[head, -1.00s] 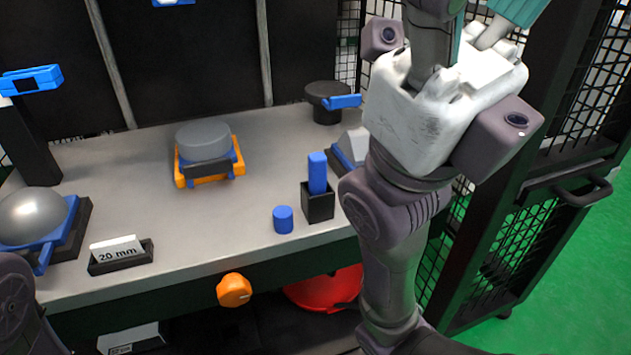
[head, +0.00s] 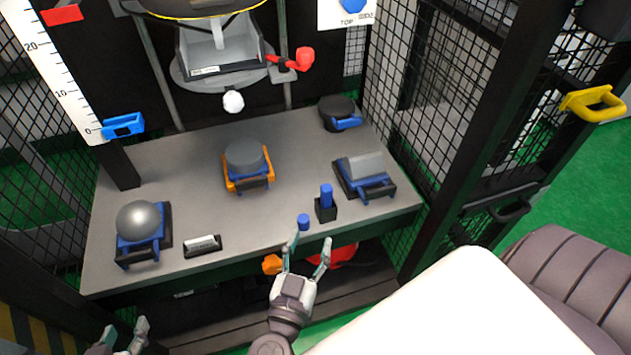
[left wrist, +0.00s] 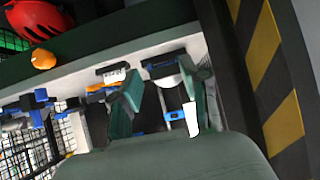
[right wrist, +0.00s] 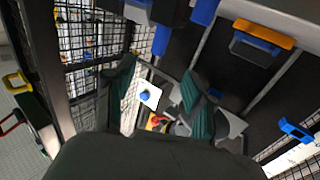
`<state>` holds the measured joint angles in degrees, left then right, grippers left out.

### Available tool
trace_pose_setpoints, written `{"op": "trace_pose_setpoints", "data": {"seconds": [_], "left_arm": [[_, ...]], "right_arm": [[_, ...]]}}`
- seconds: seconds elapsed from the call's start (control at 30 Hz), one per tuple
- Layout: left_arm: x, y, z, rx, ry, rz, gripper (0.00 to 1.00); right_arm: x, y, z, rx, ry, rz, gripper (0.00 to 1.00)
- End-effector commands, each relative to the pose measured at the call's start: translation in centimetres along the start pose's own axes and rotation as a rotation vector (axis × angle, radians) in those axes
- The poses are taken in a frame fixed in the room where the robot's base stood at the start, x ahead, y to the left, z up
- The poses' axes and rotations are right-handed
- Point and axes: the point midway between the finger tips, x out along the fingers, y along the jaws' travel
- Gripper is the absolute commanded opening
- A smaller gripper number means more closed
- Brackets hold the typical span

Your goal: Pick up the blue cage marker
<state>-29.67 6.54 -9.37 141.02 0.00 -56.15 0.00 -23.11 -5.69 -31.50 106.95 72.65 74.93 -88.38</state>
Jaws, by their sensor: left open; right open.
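Two blue items could be the cage marker; I cannot tell which. A small blue cylinder (head: 303,222) stands upright at the table's front edge. A taller blue block (head: 326,196) stands upright in a black holder (head: 326,211) just right of it. In the right wrist view, blue cylinder (right wrist: 160,40) and blue block (right wrist: 204,10) show near the top. My right gripper (head: 310,245) is open and empty, just in front of the cylinder in the head view, apart from it. My left gripper (head: 126,328) is open and empty at the lower left, away from both.
The grey table (head: 200,160) carries a silver dome (head: 140,217), an orange-framed grey puck (head: 245,157), a grey block on a blue cradle (head: 362,165) and a label stand (head: 202,244). An orange knob (head: 272,264) is on the front. Mesh cage (head: 425,110) closes the right side.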

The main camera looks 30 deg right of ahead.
Motion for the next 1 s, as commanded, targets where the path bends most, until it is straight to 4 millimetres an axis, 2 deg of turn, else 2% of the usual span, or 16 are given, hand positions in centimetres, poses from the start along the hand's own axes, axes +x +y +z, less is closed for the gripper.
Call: {"op": "trace_pose_setpoints", "data": {"seconds": [0.13, 0.3, 0.43, 0.77, 1.0], "left_arm": [[0.3, 0.2, -0.6, 0.001, 0.049, 0.004, 0.45], [0.5, 0.6, -3.5, 0.001, 0.212, 0.014, 0.45], [0.3, 0.9, -5.6, 0.001, 0.324, 0.020, 0.45], [-0.4, 1.3, -8.3, 0.000, 0.478, 0.030, 0.45], [-2.7, 2.0, -12.5, -0.006, 0.770, 0.048, 0.45]], "right_arm": [[1.5, 0.3, 0.7, -0.022, -0.015, 0.008, 0.55], [5.0, 0.3, 0.8, -0.018, -0.012, 0.006, 0.55], [7.1, 0.3, 0.8, -0.018, -0.012, 0.005, 0.55], [9.0, 0.2, 1.0, -0.017, -0.012, 0.004, 0.55], [11.3, 0.1, 1.7, -0.017, -0.011, 0.005, 0.55]]}}
